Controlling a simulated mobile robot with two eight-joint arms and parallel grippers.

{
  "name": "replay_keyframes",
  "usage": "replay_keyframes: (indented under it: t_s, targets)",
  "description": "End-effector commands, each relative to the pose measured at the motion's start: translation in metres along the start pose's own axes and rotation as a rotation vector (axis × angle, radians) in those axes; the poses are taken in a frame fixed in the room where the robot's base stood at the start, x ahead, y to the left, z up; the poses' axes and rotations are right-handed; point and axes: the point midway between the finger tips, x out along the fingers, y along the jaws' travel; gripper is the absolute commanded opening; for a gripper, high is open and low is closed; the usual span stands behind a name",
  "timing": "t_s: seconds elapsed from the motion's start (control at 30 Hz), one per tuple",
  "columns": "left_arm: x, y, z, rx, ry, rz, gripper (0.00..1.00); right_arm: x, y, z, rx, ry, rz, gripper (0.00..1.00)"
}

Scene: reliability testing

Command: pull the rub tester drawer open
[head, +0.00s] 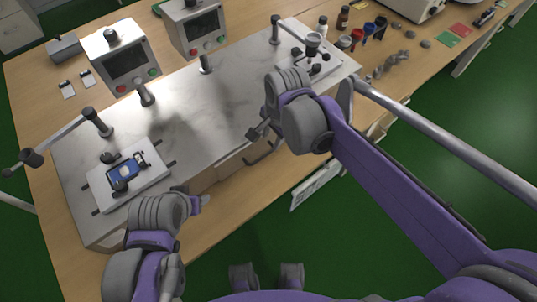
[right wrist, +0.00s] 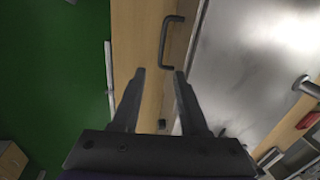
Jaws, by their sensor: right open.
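The rub tester has a broad metal top (head: 190,120) and a wooden front with a drawer (head: 232,164). The drawer looks shut. Its dark bar handle (head: 264,155) shows below my right gripper, and in the right wrist view the handle (right wrist: 165,45) lies just beyond the fingertips. My right gripper (head: 256,133) is open and empty; its two fingers also show in the right wrist view (right wrist: 159,72), apart from the handle. My left gripper (head: 203,202) is near the tester's front left part, mostly hidden by its wrist, so its jaws cannot be made out.
Two control boxes with screens (head: 124,62) (head: 196,27) stand along the tester's back. A white plate with a blue sample (head: 125,172) lies on its left end. Jars and grey stones (head: 397,62) lie at the right. Green floor (head: 330,240) is free in front.

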Motion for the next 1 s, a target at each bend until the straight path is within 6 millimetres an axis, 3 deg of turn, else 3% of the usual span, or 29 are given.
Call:
replay_keyframes:
  t_s: [0.23,0.5,0.7,1.0]
  targets:
    - [0.002,0.0,0.002,0.0,-0.001,0.0,0.62,0.02,-0.006,0.003,0.034,-0.007,0.008,0.43]
    - [0.007,0.0,0.006,0.0,-0.004,0.0,0.62,0.072,-0.006,0.003,0.032,-0.006,0.008,0.43]
    - [0.009,0.0,0.008,0.0,-0.006,0.0,0.62,0.1,-0.005,0.003,0.031,-0.006,0.007,0.43]
    - [0.009,0.0,0.008,0.0,-0.006,0.0,0.62,0.111,-0.005,0.003,0.031,-0.006,0.007,0.43]
